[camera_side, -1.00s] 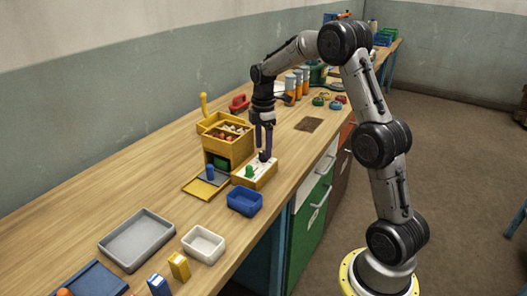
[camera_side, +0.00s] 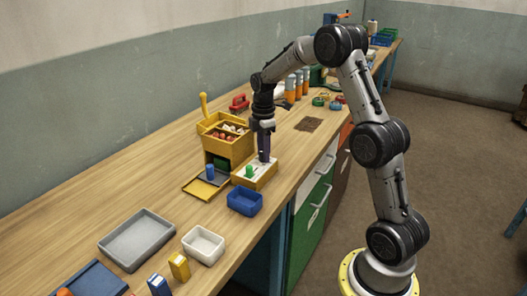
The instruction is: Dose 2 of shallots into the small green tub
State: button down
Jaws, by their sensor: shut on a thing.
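A yellow dispenser (camera_side: 229,146) stands on the bench with a hopper of reddish and pale round pieces (camera_side: 232,131), probably the shallots. A small green thing (camera_side: 221,164) sits in the dark opening low on its front; I cannot tell whether it is the small green tub. In front is a yellow box (camera_side: 262,178) with a white top, a green peg (camera_side: 249,171) and a small dark knob-like part. My gripper (camera_side: 264,155) points down, shut on that dark part at the box's far end. The fingers mostly hide it.
A blue peg (camera_side: 210,172) stands on the yellow-edged plate (camera_side: 199,187). A blue tub (camera_side: 244,201), a white tub (camera_side: 203,244) and a grey tray (camera_side: 137,239) are nearer the camera. Orange-banded jars (camera_side: 290,88) stand behind my gripper. Bare bench lies left of the dispenser.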

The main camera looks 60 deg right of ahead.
dwell(0.3)
jog(key=m, duration=0.5)
jog(key=shift+m, duration=0.3)
jog(key=m, duration=0.6)
jog(key=shift+r, duration=0.1)
jog(key=m, duration=0.6)
jog(key=shift+m, duration=0.4)
jog(key=m, duration=0.5)
jog(key=shift+m, duration=0.3)
jog(key=c, duration=0.5)
grip_release()
